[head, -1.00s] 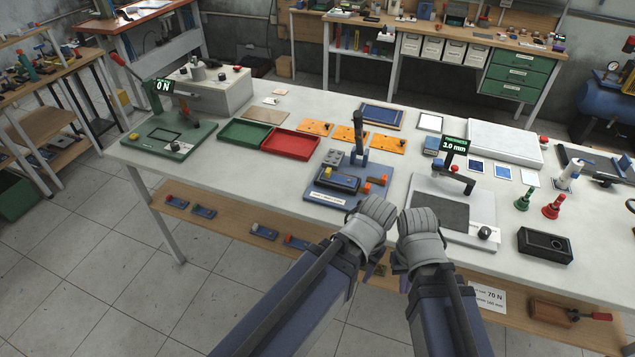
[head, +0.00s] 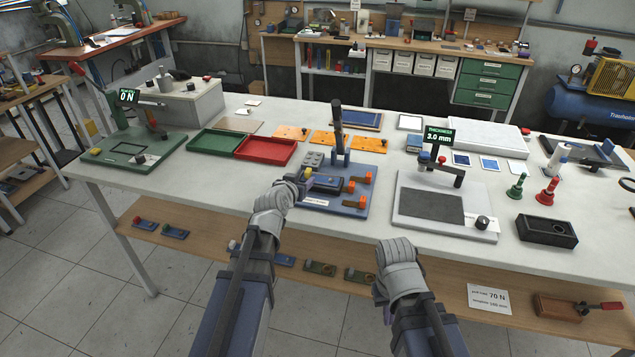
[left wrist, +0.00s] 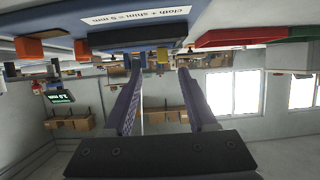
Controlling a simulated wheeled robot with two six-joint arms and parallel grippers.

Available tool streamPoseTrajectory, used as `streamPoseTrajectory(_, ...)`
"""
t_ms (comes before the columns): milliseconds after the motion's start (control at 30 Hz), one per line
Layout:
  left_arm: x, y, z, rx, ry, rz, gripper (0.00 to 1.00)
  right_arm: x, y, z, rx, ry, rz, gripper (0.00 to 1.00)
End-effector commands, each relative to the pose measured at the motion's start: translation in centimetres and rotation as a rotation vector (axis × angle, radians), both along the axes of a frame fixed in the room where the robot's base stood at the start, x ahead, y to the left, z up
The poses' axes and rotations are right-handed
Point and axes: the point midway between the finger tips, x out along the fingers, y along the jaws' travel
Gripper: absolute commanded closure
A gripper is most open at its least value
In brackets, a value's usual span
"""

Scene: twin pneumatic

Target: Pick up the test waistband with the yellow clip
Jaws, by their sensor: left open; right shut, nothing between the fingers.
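A dark strip (head: 329,184) lies on a blue fixture (head: 352,205) in the middle of the table. A small yellow piece (head: 308,172) shows at the strip's left end; whether it is the yellow clip of the test waistband I cannot tell for sure. My left gripper (head: 302,182) is open at this left end, and part of the strip is hidden behind it. In the left wrist view, a yellow piece (left wrist: 163,56) shows between and beyond the open fingers (left wrist: 160,75), apparently not gripped. My right gripper (head: 384,303) is shut and empty, low in front of the table.
Several small pieces with coloured clips lie on the lower shelf (head: 210,215), partly behind my left arm. Orange blocks (head: 349,187) sit on the fixture's right side. A dark upright lever (head: 338,125) rises behind it. A thickness gauge (head: 437,170) stands to the right; red (head: 266,161) and green trays are behind left.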

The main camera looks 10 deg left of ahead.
Motion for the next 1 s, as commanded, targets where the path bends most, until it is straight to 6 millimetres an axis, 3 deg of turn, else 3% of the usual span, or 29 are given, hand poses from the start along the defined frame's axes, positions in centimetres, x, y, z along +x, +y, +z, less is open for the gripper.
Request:
streamPoseTrajectory(200, 2.2, 0.0, -1.0, 0.002, 0.002, -0.002, 0.43, 0.0, 0.0, -1.0, 0.000, 0.000, 0.000, 1.00)
streamPoseTrajectory(467, 3.0, 0.1, -1.3, 0.001, 0.003, -0.001, 0.43, 0.0, 0.0, -1.3, 0.000, 0.000, 0.000, 1.00)
streamPoseTrajectory(733, 6.6, 0.3, -2.8, 0.001, 0.003, -0.003, 0.43, 0.0, 0.0, -2.8, 0.000, 0.000, 0.000, 1.00)
streamPoseTrajectory(1000, 6.9, 0.2, -2.8, -0.001, 0.003, -0.002, 0.43, 0.0, 0.0, -2.7, 0.000, 0.000, 0.000, 1.00)
